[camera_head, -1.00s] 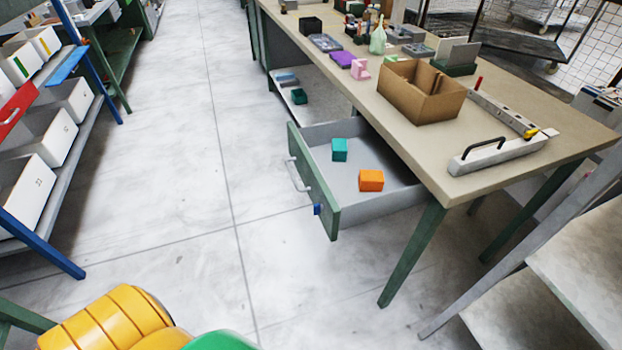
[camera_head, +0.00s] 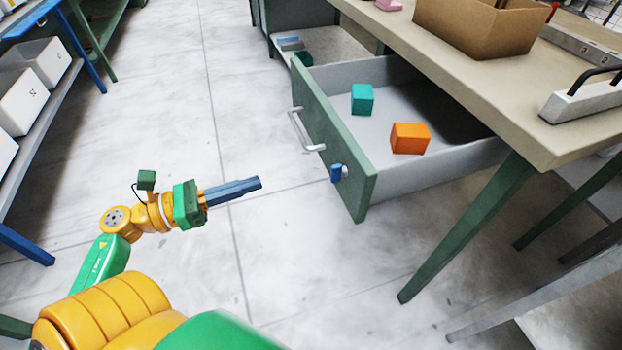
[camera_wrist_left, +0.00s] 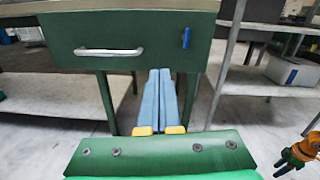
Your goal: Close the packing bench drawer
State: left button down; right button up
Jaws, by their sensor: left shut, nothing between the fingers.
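The packing bench drawer (camera_head: 333,142) is pulled out from under the bench top. Its green front has a pale bar handle (camera_head: 304,131) and a blue tab (camera_head: 337,173). A teal block (camera_head: 362,98) and an orange block (camera_head: 410,138) lie inside it. My left gripper (camera_head: 258,183) is shut and empty, apart from the drawer front and to its left in the head view. In the left wrist view the closed blue fingers (camera_wrist_left: 160,100) point toward the drawer front (camera_wrist_left: 130,40), below its handle and tab.
The bench top (camera_head: 450,70) carries a cardboard box (camera_head: 470,28) and a long pale bar with a black handle (camera_head: 585,98). A green bench leg (camera_head: 465,230) stands right of the drawer. A shelf with white bins (camera_head: 20,100) stands at the left. The floor between is clear.

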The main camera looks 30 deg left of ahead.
pick_arm(q)
jog(key=w+d+m+p, duration=0.1)
jog(key=w+d+p, duration=0.2)
jog(key=w+d, duration=0.6)
jog(key=shift+w+d+r+m+g, duration=0.3)
jog(key=shift+d+r+m, duration=0.1)
jog(key=shift+d, duration=0.25)
pick_arm(e)
jog(key=shift+s+a+r, duration=0.15)
jog(key=shift+s+r, duration=0.2)
jog(key=shift+r, duration=0.25)
jog(key=shift+s+a+r, duration=0.1)
jog(key=shift+s+r, duration=0.2)
jog(key=shift+r, duration=0.3)
pick_arm(q)
jog(key=shift+d, duration=0.1)
pick_arm(e)
jog(key=shift+d, duration=0.1)
